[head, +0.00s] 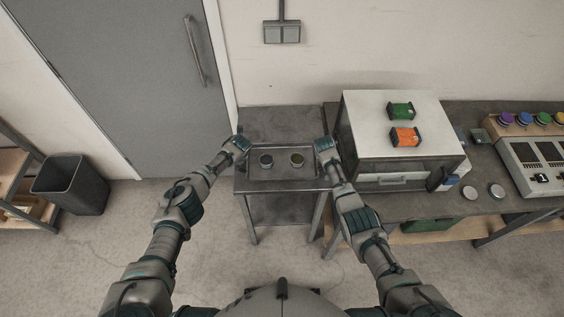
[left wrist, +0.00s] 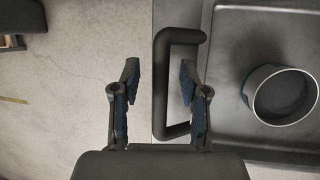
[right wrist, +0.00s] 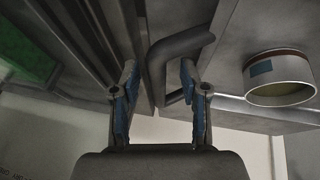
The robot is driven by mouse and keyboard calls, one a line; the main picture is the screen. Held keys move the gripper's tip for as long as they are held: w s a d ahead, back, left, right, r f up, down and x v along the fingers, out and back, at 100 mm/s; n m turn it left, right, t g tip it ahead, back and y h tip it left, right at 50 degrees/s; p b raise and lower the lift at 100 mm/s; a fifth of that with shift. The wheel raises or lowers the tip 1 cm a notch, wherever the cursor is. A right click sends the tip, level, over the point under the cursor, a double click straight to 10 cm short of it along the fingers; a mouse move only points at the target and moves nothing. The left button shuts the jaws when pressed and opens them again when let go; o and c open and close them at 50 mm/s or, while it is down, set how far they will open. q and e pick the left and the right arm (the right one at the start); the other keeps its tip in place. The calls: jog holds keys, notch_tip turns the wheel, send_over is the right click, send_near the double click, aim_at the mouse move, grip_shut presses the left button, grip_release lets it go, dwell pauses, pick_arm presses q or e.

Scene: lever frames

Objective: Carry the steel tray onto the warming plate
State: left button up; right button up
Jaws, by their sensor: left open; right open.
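The steel tray (head: 282,174) lies on a small grey table, with two round tins, one at left (head: 266,161) and one at right (head: 297,160), standing in it. My left gripper (head: 242,144) is at the tray's left end. In the left wrist view its open fingers (left wrist: 159,80) stand either side of the dark handle (left wrist: 161,98), with gaps. My right gripper (head: 325,144) is at the right end. In the right wrist view its open fingers (right wrist: 158,82) straddle the other handle (right wrist: 178,46). I cannot tell which surface is the warming plate.
A white-topped cabinet (head: 375,110) stands close right of my right gripper, with a green block (head: 401,111) and an orange block (head: 406,137) on top. A bench (head: 440,203) with a control panel (head: 540,165) extends right. The table's back half (head: 280,122) is bare. A bin (head: 72,185) stands left.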

pick_arm(q)
jog(key=shift+a, duration=0.2)
pick_arm(e)
jog(key=shift+a, duration=0.2)
pick_arm(q)
jog(key=shift+d, duration=0.1)
jog(key=c, duration=0.6)
pick_arm(e)
jog(key=shift+d, duration=0.1)
jog(key=c, duration=0.6)
pick_arm(q)
jog(key=shift+d, duration=0.1)
grip_shut()
pick_arm(e)
jog(key=shift+d, duration=0.1)
grip_shut()
pick_arm(q)
jog(key=shift+d, duration=0.2)
pick_arm(e)
jog(key=shift+d, duration=0.15)
pick_arm(q)
jog(key=shift+a+r, duration=0.1)
jog(key=shift+r, duration=0.15)
pick_arm(e)
jog(key=shift+r, duration=0.1)
